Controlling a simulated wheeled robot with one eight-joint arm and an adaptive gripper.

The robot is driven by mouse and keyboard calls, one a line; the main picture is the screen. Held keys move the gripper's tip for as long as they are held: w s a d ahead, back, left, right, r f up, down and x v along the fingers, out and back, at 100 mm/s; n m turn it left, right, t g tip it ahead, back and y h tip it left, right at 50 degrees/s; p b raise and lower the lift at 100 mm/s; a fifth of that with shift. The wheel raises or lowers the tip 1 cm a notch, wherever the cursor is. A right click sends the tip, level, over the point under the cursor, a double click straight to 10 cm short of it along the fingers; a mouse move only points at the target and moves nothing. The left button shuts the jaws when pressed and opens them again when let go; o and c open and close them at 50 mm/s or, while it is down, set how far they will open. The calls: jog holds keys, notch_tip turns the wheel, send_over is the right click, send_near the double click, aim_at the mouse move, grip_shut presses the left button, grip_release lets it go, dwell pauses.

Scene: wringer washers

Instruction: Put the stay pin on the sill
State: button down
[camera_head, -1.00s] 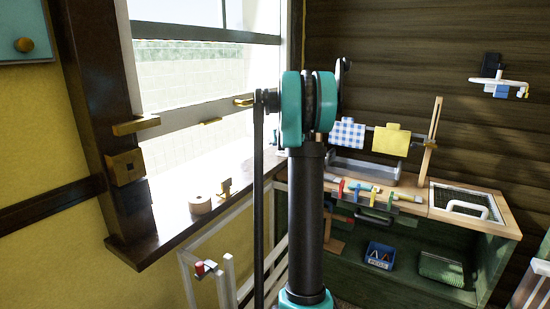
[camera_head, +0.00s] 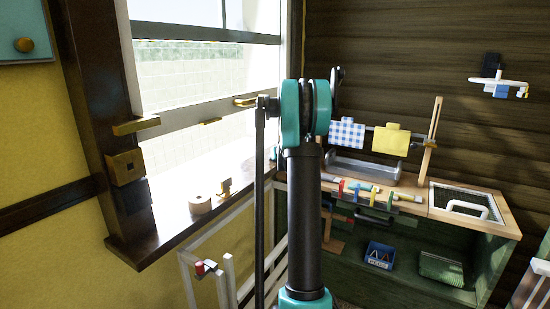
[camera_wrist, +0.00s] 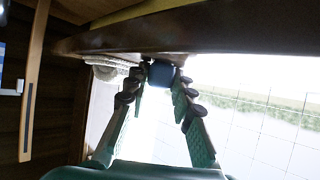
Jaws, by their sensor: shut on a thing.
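In the wrist view the two green fingers of my gripper (camera_wrist: 161,88) are closed in on a small dark blue piece (camera_wrist: 162,73) at their tips. I take this piece to be the stay pin; only its end shows. A dark wooden edge lies right by the fingertips, and I cannot tell whether the piece touches it. In the head view the sill (camera_head: 175,212) is a dark brown ledge under the bright window. My gripper and the piece are hidden behind my arm in that view.
A pale rack (camera_head: 190,270) stands below the sill. To the right is a green bench with a wooden top (camera_head: 470,222), clips and a grey tray (camera_head: 365,168). Part of the sill is clear.

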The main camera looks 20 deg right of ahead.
jog(key=c, duration=1.3)
grip_release()
jog(key=shift+f, duration=0.15)
jog(key=shift+s+r, duration=0.15)
jog(key=shift+r, duration=0.15)
jog(key=v, duration=1.1)
jog(key=shift+s+r, duration=0.2)
jog(key=shift+s, duration=0.1)
jog(key=s+a+f+g+y, duration=0.2)
jog(key=s+a+f, duration=0.3)
jog(key=s+a, duration=0.55)
jog(key=s+a+f+g, duration=0.2)
jog(key=s+a+f, duration=0.2)
jog(key=s, duration=0.6)
jog(key=s+a+f+n+g, duration=0.1)
jog(key=s+a+f, duration=0.4)
jog(key=s, duration=0.5)
jog(key=s+a+f+g, duration=0.3)
jog(key=s+f, duration=0.4)
jog(key=s, duration=0.3)
jog(key=shift+s+a+h, duration=0.25)
jog(key=shift+a+h, duration=0.05)
jog(key=shift+a, duration=0.5)
